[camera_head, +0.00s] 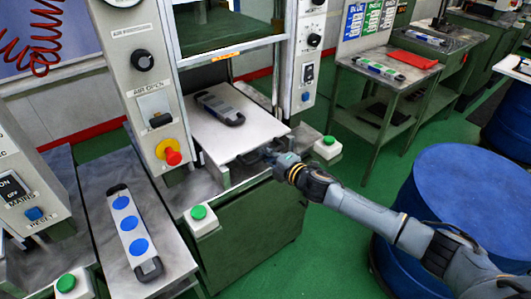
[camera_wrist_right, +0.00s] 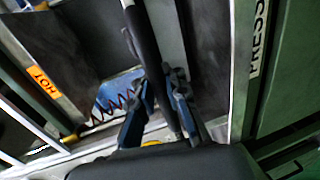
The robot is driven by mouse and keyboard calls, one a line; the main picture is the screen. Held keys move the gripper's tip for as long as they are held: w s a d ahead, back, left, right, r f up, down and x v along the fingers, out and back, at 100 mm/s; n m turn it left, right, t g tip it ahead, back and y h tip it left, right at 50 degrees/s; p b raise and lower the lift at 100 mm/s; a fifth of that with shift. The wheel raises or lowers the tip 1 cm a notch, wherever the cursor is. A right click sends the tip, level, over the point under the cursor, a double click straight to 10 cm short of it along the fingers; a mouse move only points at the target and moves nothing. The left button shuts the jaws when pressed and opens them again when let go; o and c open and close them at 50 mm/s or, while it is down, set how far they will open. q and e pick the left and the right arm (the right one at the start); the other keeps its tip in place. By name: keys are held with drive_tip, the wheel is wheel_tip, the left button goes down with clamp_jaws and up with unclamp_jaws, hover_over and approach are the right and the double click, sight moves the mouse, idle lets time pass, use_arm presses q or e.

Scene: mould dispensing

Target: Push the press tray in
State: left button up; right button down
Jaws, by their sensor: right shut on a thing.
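The press tray (camera_head: 225,132) is a pale flat plate that sticks out of the front of the press. A dark mould (camera_head: 219,106) with end handles lies on it towards the back. My right gripper (camera_head: 270,157) is at the tray's front edge, shut on the dark tray handle (camera_head: 250,157). In the right wrist view my right gripper's fingers (camera_wrist_right: 160,105) sit on both sides of a dark bar, the tray handle (camera_wrist_right: 148,50). The fingertips are partly hidden in the head view. My left gripper is not in view.
A pale mould with blue discs (camera_head: 130,226) lies on the left side table (camera_head: 92,200). Green buttons (camera_head: 198,212) (camera_head: 329,140) flank the tray. A red stop knob (camera_head: 172,157) is on the press's left panel. Blue drums (camera_head: 465,185) stand at the right.

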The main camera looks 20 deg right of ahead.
drive_tip(key=shift+s+d, duration=0.1)
drive_tip(key=c, duration=1.9)
unclamp_jaws()
drive_tip(key=shift+r, duration=0.1)
drive_tip(key=o, duration=0.5)
drive_tip(key=shift+o, duration=0.2)
drive_tip(key=shift+s, duration=0.2)
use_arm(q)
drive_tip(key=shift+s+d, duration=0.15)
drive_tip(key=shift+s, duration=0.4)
use_arm(e)
drive_tip(key=v, duration=1.1)
drive_tip(key=shift+s, duration=0.35)
drive_tip(key=shift+d, duration=0.15)
